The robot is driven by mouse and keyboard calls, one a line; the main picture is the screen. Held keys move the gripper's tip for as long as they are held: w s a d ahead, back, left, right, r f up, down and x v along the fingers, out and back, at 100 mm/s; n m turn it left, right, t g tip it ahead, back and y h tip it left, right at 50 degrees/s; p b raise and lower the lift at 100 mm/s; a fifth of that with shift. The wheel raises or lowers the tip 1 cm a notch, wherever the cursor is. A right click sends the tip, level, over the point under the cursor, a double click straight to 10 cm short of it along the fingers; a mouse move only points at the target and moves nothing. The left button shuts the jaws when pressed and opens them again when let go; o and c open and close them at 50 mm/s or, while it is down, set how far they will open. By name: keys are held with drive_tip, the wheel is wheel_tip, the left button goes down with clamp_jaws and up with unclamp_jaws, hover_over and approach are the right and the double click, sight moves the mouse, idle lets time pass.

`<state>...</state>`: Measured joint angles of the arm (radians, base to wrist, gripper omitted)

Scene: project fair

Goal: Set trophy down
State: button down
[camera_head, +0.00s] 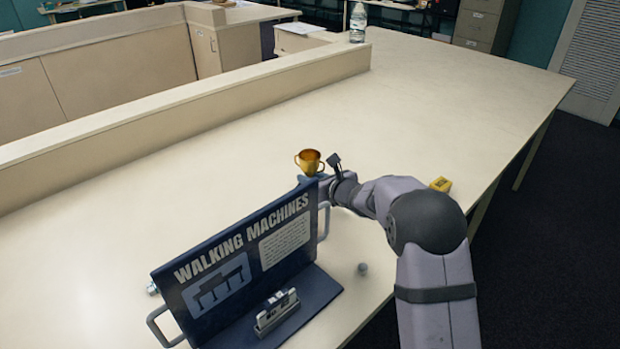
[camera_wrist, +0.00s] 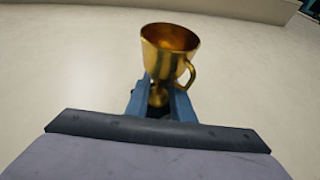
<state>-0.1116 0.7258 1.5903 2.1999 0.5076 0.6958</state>
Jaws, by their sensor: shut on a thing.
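A small gold two-handled trophy cup (camera_head: 309,161) is at the end of my arm, just behind the top right corner of the display board in the head view. In the wrist view the trophy (camera_wrist: 169,50) stands roughly upright between the blue fingers. My gripper (camera_wrist: 160,100) is shut on its narrow stem, below the cup. The gripper (camera_head: 310,178) is partly hidden behind the board in the head view. The trophy's base is hidden, so I cannot tell whether it touches the table.
A dark blue "Walking Machines" board (camera_head: 222,289) stands close in front of the gripper, with a small metal device (camera_head: 277,312) on its base. A yellow block (camera_head: 440,184) lies right of my arm. A bottle (camera_head: 357,22) stands far back. The pale table (camera_head: 430,110) beyond is clear.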

drive_tip(key=shift+b, duration=0.3)
drive_tip(key=c, duration=1.5)
unclamp_jaws()
drive_tip(key=shift+f, duration=0.1)
drive_tip(key=shift+s+d+r, duration=0.1)
drive_tip(key=shift+r, duration=0.15)
drive_tip(key=b+v, duration=0.2)
drive_tip(key=v, duration=0.9)
drive_tip(key=shift+s+d+r, duration=0.1)
drive_tip(key=shift+s+r, duration=0.05)
drive_tip(key=shift+s, duration=0.15)
